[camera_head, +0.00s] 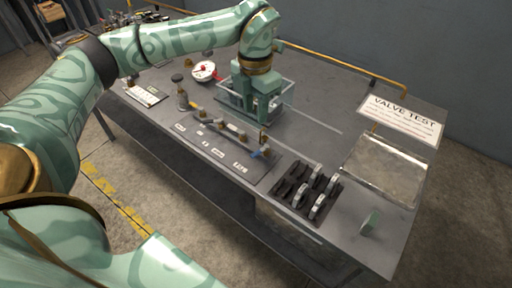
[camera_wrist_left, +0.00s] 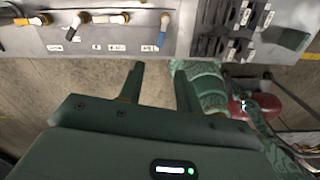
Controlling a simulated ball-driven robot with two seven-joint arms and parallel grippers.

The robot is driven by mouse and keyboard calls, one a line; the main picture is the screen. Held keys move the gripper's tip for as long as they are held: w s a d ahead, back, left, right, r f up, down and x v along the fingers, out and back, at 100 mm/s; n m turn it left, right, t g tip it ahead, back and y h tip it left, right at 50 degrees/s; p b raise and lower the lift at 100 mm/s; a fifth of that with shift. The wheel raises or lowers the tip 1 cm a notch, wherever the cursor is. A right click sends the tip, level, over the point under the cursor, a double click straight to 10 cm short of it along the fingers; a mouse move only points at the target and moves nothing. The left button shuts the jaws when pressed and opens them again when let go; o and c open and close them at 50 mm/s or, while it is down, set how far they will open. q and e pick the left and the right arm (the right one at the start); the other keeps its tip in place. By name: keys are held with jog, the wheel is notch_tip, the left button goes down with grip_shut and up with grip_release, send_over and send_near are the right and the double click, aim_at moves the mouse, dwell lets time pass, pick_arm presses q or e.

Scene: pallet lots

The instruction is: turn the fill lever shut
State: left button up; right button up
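A row of small valves with levers sits on a dark strip (camera_head: 268,178) along the table's near edge, with white labels too small to read, so I cannot tell which lever is the fill lever. One lever has a blue handle (camera_head: 262,153); it also shows in the left wrist view (camera_wrist_left: 163,29), at the right end of the row. My left gripper (camera_head: 258,117) is above the table, behind the blue lever in the head view. In the wrist view its fingers (camera_wrist_left: 157,66) are apart and empty. My right gripper is not in view.
A black rack (camera_head: 305,192) with several grey parts is right of the valve row. A shallow metal tray (camera_head: 385,170) and a "VALVE TEST" sign (camera_head: 402,118) are further right. A white gauge with red (camera_head: 204,71) stands at the back left. A brass-coloured pipe (camera_head: 345,64) runs behind.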

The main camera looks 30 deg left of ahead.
aim_at(256, 153)
pick_arm(q)
notch_tip(256, 153, down, 14)
jog(key=b, duration=0.3)
jog(key=shift+c, duration=0.3)
grip_shut()
